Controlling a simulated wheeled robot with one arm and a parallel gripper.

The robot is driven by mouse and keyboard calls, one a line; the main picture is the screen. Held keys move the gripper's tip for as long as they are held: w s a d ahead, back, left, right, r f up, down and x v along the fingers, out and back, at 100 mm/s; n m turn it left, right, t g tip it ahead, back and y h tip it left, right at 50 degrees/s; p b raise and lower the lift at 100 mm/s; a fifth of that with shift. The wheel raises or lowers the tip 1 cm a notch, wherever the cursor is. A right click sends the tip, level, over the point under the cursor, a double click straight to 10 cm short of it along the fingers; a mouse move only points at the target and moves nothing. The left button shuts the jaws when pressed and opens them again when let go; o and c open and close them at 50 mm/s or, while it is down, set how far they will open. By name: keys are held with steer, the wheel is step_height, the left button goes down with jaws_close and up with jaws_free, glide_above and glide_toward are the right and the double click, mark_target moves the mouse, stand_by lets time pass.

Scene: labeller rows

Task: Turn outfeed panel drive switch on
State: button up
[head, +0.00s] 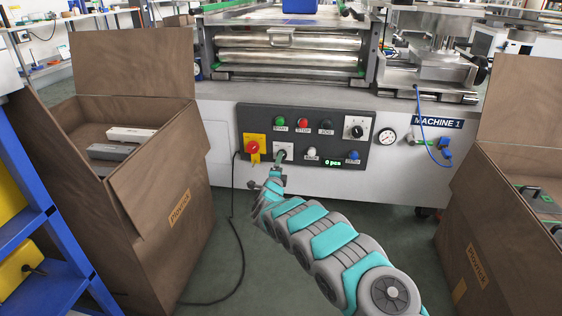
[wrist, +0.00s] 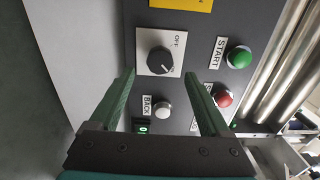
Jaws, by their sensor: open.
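A black rotary switch on a square white plate marked OFF sits on a dark control panel (head: 340,141). In the wrist view the switch knob (wrist: 158,61) lies just beyond the fingertips, with a pale mark at its lower right. The on position cannot be read. In the head view the switch plate (head: 284,148) is partly hidden by my arm's tip. My gripper (wrist: 160,79) is open and empty, its two green fingers pointing at the switch, one towards each side. It also shows small in the head view (head: 279,166). I cannot tell whether it touches the knob.
Close by are a yellow plate with a red knob (head: 253,147), a green START button (wrist: 238,58), a red STOP button (wrist: 223,97) and a white BACK button (wrist: 163,110). Open cardboard boxes stand left (head: 175,225) and right (head: 500,240). A cable hangs left of the panel.

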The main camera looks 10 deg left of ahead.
steer(key=shift+s, duration=1.25)
steer(key=s+d+r+n+g+y+p, duration=0.1)
steer(key=s+d+r+n+g+p, duration=0.2)
steer(key=d+r+n, duration=0.6)
steer(key=s+d+r+n+g+p, duration=0.1)
steer(key=s+d+r+g, duration=0.25)
steer(key=s+d, duration=0.3)
steer(key=s+d+r+n+g+p, duration=0.1)
steer(key=s+d+r+g, duration=0.1)
steer(key=s+d+r, duration=0.45)
steer(key=s+d+n+g+p, duration=0.1)
steer(key=s+d+n+g, duration=0.1)
steer(key=s, duration=1.6)
steer(key=s+d+r+n+g+p, duration=0.1)
steer(key=s+g, duration=0.4)
steer(key=s, duration=1.3)
steer(key=s+d+r+n+g+p, duration=0.1)
steer(key=s+d+n+g, duration=0.2)
steer(key=s, duration=1.5)
steer(key=shift+r+n+g, duration=0.15)
steer(key=shift+n+g, duration=0.5)
steer(key=shift+n, duration=0.15)
